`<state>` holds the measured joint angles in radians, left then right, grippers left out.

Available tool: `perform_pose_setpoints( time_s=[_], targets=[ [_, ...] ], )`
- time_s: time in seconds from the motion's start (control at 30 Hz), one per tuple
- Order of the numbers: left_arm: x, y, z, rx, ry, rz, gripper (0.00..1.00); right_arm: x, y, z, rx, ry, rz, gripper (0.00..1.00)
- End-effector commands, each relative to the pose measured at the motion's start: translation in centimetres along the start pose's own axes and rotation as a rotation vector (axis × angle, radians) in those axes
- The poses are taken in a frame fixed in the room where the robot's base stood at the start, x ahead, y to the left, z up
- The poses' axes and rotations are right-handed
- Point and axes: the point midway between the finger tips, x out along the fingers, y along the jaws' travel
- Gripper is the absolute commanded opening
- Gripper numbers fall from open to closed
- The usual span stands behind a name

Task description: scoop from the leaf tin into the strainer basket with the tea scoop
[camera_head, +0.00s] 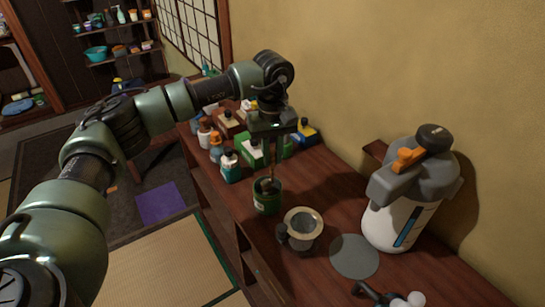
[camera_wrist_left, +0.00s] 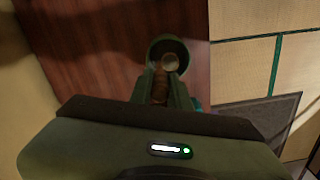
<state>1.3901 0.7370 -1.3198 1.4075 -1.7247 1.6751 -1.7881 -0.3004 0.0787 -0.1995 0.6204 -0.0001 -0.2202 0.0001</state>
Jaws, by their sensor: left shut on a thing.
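The leaf tin is a green open cylinder (camera_head: 267,207) on the brown wooden counter. My left gripper (camera_head: 271,150) points down above it, shut on the tea scoop (camera_head: 273,171), whose thin shaft runs down to the tin's mouth. In the left wrist view the scoop's pale round end (camera_wrist_left: 171,62) shows within the tin's dark rim (camera_wrist_left: 167,42). I cannot tell whether it holds any leaf. The strainer basket (camera_head: 304,223), with a wide cream rim and grey inside, stands right of and nearer than the tin, apart from it. My right gripper is out of view.
A large white pump bottle (camera_head: 394,222) with a grey top and orange lever stands at right by the wall. A flat grey disc (camera_head: 354,257) lies before it. Several small bottles and boxes (camera_head: 231,167) crowd the counter behind the tin. A dark-and-white object (camera_head: 385,297) is cut off at the bottom.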

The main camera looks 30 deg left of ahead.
Motion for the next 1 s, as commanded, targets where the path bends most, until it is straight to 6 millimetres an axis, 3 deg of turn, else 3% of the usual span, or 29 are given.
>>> perform_pose_setpoints(
  time_s=[1.0],
  targets=[
    [-5.1, 0.0, 0.0, 0.000, 0.000, 0.001, 0.00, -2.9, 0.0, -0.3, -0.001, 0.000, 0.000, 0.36]
  ],
)
